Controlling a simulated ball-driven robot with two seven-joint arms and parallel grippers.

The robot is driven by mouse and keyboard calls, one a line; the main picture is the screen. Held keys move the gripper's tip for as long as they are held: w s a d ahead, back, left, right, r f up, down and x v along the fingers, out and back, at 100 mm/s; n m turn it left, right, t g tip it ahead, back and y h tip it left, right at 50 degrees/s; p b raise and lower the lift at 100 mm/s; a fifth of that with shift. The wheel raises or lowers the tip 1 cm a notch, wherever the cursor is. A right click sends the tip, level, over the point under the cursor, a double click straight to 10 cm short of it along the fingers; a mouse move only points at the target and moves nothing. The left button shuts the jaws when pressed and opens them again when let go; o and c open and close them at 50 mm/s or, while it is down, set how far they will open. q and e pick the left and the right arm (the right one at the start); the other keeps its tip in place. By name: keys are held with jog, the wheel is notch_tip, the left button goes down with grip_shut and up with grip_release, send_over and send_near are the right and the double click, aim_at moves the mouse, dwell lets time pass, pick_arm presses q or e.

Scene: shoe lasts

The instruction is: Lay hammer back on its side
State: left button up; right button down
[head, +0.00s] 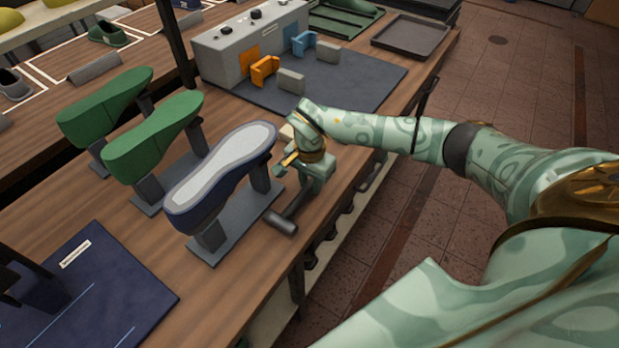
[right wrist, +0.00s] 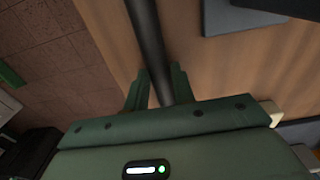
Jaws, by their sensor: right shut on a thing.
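The hammer (head: 284,222) shows in the head view as a short dark grey bar at the table's right edge, just below my right gripper (head: 306,196). In the right wrist view the hammer (right wrist: 148,35) is a dark round bar running up from between the fingers. My right gripper (right wrist: 160,88) is shut on it there. The bar looks low, close to the tabletop; I cannot tell whether it touches. My left gripper is not in view.
A blue shoe last with a pale sole (head: 222,168) stands on a grey stand left of the gripper. Two green lasts (head: 155,137) stand farther left. A grey machine (head: 250,45) and dark mat (head: 350,88) lie behind. A navy mat (head: 130,290) is front left.

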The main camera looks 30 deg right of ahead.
jog(key=c, duration=1.1)
grip_release()
notch_tip(320, 180, up, 16)
jog(key=p, duration=0.3)
jog(key=shift+a+r, duration=0.15)
jog(key=shift+s, duration=0.1)
